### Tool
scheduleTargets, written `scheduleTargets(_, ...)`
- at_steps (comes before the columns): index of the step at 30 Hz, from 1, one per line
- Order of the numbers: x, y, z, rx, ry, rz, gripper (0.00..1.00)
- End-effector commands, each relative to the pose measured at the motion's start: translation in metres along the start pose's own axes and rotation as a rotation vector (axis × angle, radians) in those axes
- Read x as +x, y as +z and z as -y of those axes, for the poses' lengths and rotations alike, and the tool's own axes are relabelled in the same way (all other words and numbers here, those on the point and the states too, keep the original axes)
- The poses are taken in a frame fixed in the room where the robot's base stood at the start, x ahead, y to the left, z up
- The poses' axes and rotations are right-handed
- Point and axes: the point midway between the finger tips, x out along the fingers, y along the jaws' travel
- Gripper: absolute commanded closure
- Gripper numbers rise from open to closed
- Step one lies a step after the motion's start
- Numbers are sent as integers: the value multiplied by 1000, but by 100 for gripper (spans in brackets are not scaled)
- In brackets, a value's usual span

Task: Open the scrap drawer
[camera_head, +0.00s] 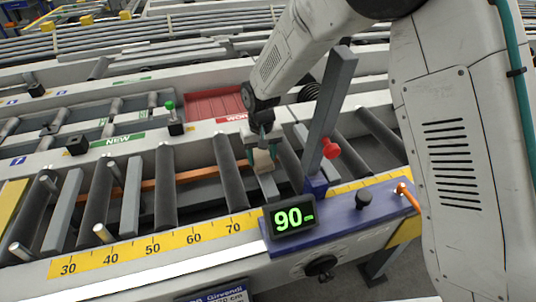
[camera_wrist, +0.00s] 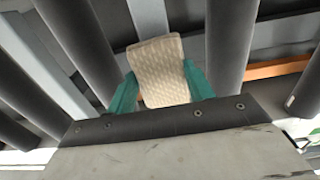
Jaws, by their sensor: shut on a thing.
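My gripper (camera_head: 262,153) is above the rollers, near the middle of the head view. Its teal fingers are shut on a beige textured block (camera_head: 264,163). In the wrist view the beige block (camera_wrist: 162,70) sits between the two teal fingers, with rollers and grey bars behind it. A red recessed tray (camera_head: 214,106) lies behind my gripper, beside a partly hidden red label. I cannot tell from these views which part is the scrap drawer, and I see no clear drawer handle.
A yellow ruler strip (camera_head: 155,247) runs along the front rail. A blue stop unit with a display reading 90 (camera_head: 291,217) and a grey upright post (camera_head: 330,110) stands right of my gripper. A green-topped knob (camera_head: 172,118) and a red knob (camera_head: 331,148) stick up nearby.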

Motion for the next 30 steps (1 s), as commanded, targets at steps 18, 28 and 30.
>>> scheduleTargets(18,10,0,-1,1,0,0,26)
scheduleTargets(28,-5,0,0,1,-1,-3,26)
scheduleTargets(30,-18,-1,0,1,-1,-3,26)
